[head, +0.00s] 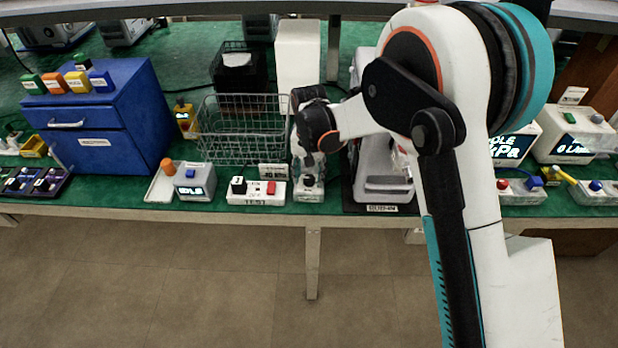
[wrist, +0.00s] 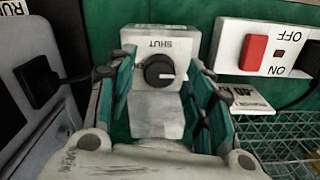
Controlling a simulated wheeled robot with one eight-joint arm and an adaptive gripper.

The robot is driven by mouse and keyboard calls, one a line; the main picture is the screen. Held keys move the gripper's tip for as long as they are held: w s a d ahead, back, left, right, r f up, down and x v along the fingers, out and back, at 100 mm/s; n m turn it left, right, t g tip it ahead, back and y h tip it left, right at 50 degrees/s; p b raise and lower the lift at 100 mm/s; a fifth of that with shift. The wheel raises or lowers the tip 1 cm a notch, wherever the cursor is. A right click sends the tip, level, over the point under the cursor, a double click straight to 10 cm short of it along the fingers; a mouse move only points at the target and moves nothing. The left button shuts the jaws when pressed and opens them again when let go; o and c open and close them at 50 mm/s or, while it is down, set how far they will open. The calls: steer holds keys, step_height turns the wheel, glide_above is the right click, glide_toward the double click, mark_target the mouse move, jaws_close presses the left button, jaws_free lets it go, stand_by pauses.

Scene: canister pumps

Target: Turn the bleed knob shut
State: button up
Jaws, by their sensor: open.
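The bleed knob (wrist: 159,71) is a round black knob with a white pointer line, on the face of a small white box (wrist: 165,118). The word SHUT is printed on the box beyond the knob in the wrist view. The pointer points to the right there, not at that word. My gripper (wrist: 161,62) is open, with one teal-padded finger on each side of the box and knob. I see gaps between the fingers and the knob. In the head view my gripper (head: 309,160) hangs over the box (head: 310,191) at the bench's front edge and hides most of it.
A white switch strip (head: 256,193) with a red rocker stands just left of the box in the head view. A wire basket (head: 243,128) is behind it. A pale pump unit (head: 384,180) on a dark base stands close on the right. A blue drawer cabinet (head: 100,118) is farther left.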

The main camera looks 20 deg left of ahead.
steer(key=shift+f, duration=0.3)
steer(key=c, duration=1.1)
steer(key=shift+n, duration=0.3)
